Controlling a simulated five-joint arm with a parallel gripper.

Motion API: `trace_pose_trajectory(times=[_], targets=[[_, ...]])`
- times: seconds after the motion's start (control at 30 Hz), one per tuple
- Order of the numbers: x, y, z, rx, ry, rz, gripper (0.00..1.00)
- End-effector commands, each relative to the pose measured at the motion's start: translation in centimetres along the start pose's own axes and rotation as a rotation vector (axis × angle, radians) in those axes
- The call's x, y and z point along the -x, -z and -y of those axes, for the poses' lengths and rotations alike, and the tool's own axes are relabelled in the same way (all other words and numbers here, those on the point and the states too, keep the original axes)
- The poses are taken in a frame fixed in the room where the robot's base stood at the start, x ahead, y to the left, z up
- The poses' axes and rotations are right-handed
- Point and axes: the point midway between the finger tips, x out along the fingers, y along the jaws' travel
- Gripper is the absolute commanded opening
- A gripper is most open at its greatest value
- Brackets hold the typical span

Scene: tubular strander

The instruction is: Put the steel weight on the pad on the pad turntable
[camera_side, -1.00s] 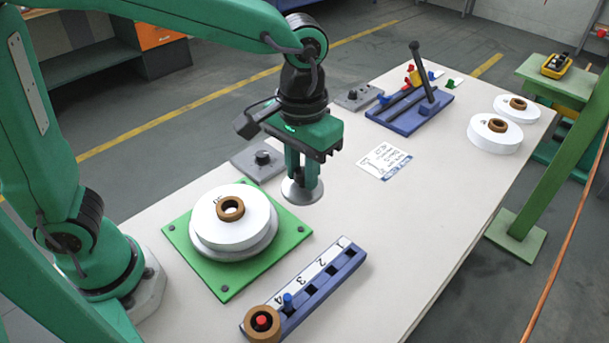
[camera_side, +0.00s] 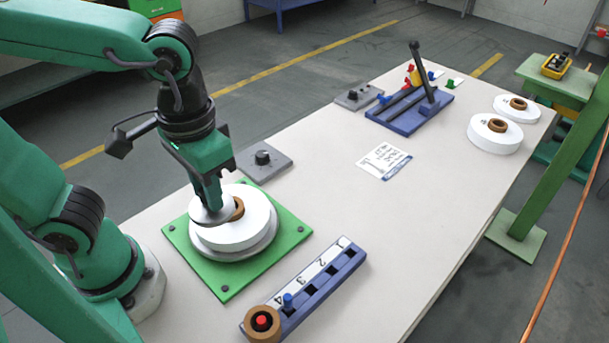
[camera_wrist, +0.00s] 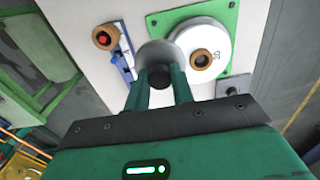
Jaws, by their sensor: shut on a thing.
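My gripper (camera_side: 210,200) is shut on the steel weight (camera_side: 213,216), a grey disc held by its knob. In the wrist view the fingers (camera_wrist: 160,78) pinch the dark knob, and the grey disc (camera_wrist: 152,53) shows beyond them. The white pad (camera_side: 240,236) with a brown core lies on the grey pad turntable (camera_side: 231,255), on a green base plate.
A blue numbered rack (camera_side: 313,287) with a brown ring and red and blue pegs stands in front. A grey knob box (camera_side: 264,160) sits behind the turntable. A blue lever fixture (camera_side: 408,108), a card (camera_side: 384,162) and two white pads (camera_side: 495,134) are farther right.

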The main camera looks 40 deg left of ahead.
Motion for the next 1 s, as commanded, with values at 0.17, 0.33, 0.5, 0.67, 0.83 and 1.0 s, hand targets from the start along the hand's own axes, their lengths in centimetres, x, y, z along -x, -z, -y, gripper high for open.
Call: trace_pose_trajectory(times=[0.17,0.33,0.5,0.67,0.83,1.0], targets=[[0.0,-0.1,0.1,-0.001,-0.001,-0.001,0.00],[-0.2,0.2,0.4,0.001,0.000,0.000,0.00],[-1.0,1.0,1.3,0.005,0.001,0.001,0.00],[-1.9,2.0,2.5,0.005,0.001,0.001,0.00],[-3.0,3.1,3.9,0.005,0.001,0.002,0.00],[-4.1,4.3,5.2,0.005,0.000,0.001,0.00]])
